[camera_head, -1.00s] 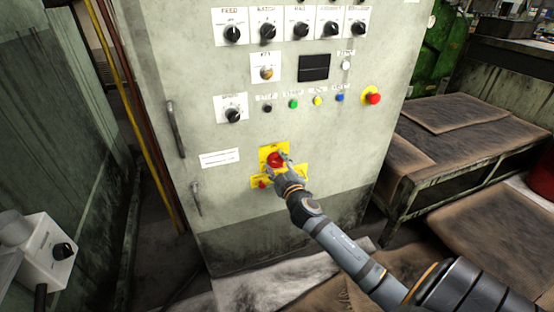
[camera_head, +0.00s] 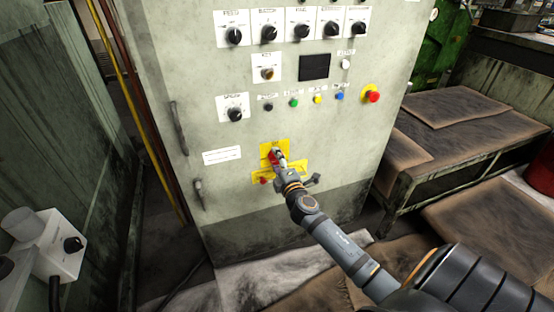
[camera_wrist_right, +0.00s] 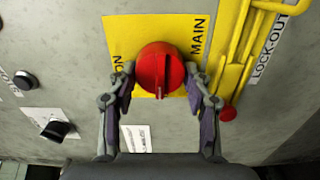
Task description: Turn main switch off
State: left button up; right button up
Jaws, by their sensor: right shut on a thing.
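The main switch is a red rotary knob (camera_head: 272,157) on a yellow plate (camera_head: 267,148), low on the front of the grey cabinet. In the right wrist view the red knob (camera_wrist_right: 160,70) sits between the two fingertips, with a dark slot on its face. The yellow plate (camera_wrist_right: 125,35) there reads "MAIN", with "ON" partly hidden by the left finger. My right gripper (camera_head: 280,158) is shut on the knob, and it shows in the wrist view (camera_wrist_right: 161,78) with one finger on each side. My left gripper is not in view.
A yellow lock-out bracket (camera_wrist_right: 238,60) and a small red piece (camera_wrist_right: 228,113) are beside the knob. Above are black selector knobs (camera_head: 269,34), coloured buttons (camera_head: 318,99) and a red emergency button (camera_head: 373,96). A cabinet handle (camera_head: 178,128) is left. A metal table (camera_head: 460,148) stands right.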

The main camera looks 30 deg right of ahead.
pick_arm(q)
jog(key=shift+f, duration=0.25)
pick_arm(e)
jog(key=shift+n, duration=0.3)
jog(key=o, duration=1.1)
jog(key=shift+o, duration=0.2)
jog(key=v, duration=1.2)
jog(key=shift+f, duration=0.1)
